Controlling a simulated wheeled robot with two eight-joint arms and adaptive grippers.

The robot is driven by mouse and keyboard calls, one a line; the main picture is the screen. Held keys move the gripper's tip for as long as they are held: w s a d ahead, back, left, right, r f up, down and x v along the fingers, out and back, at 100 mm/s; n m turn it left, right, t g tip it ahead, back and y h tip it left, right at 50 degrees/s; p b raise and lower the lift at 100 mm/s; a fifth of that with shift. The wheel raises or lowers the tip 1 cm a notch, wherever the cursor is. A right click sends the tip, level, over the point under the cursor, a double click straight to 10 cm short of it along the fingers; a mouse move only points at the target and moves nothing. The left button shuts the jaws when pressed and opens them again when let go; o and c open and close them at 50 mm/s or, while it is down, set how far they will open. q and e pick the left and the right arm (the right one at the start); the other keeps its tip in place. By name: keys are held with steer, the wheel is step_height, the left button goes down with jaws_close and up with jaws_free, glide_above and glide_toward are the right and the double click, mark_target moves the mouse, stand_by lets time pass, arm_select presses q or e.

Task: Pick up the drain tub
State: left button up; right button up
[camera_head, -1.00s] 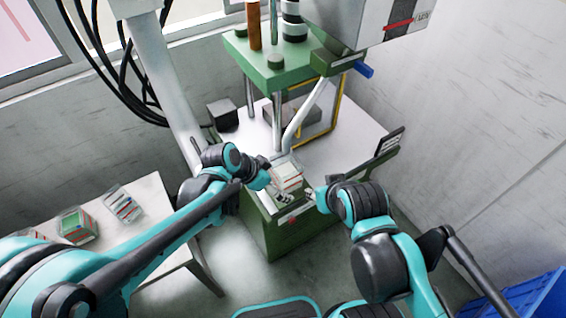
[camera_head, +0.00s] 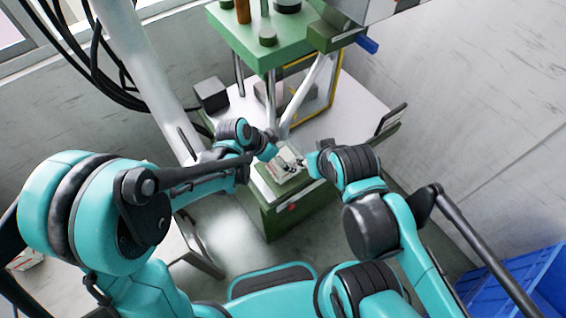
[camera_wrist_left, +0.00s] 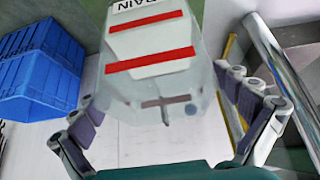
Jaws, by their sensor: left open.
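The drain tub (camera_wrist_left: 150,85) is a clear tub with a label ending in "AIN" and two red stripes. It fills the upper middle of the left wrist view. In the head view the tub (camera_head: 288,161) shows small, above the green block at the front of the press. My left gripper (camera_head: 272,150) is at its left side. In the left wrist view the open fingers of my left gripper (camera_wrist_left: 158,95) stand on either side of the tub; I cannot tell whether they touch it. My right gripper (camera_head: 309,166) is close on the right; its jaws are too small to judge.
The green press (camera_head: 268,45) stands behind on a white table (camera_head: 345,130). A dark box (camera_head: 211,94) sits at the table's left. Blue crates (camera_head: 525,285) lie at lower right and also show in the left wrist view (camera_wrist_left: 40,70).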

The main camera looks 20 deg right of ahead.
arm_select(q)
steer(key=shift+f, duration=0.1)
steer(key=c, duration=1.6)
steer(key=shift+d, duration=0.1)
